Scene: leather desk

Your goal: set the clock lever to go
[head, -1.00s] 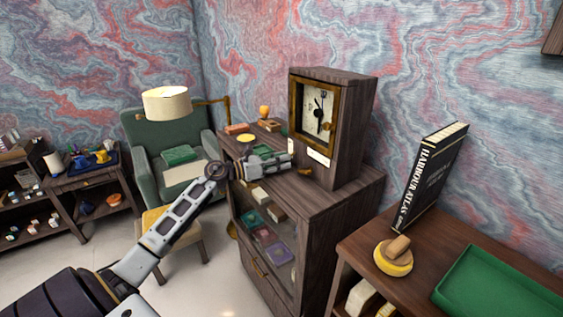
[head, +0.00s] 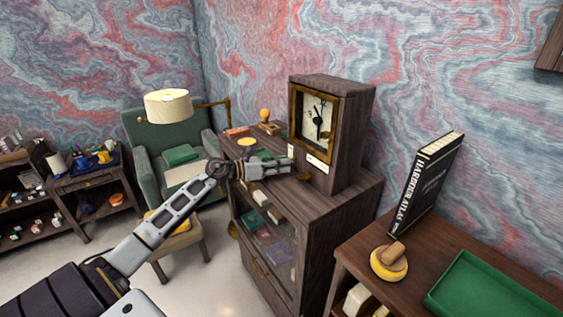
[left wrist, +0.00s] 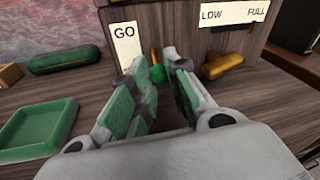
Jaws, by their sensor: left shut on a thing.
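The clock (head: 348,130) is a dark wooden case with a brass-framed dial, standing on a wooden cabinet. A GO label (left wrist: 124,40) is on the lower front of its case. Just right of that label, a small lever with a thin brass stem and green knob (left wrist: 157,73) sits between my left fingertips. My left gripper (head: 289,166) is at the front of the clock, shut on this lever; the fingers partly hide it. A brass knob (left wrist: 228,65) sits to the right under a LOW–FULL label (left wrist: 235,13). My right gripper is not in view.
A green tray (left wrist: 38,128) and a green rounded case (left wrist: 65,60) lie on the cabinet top (head: 335,205), left of the gripper. A leaning atlas (head: 430,185), a yellow round object (head: 388,265) and another green tray (head: 495,290) are on the right desk.

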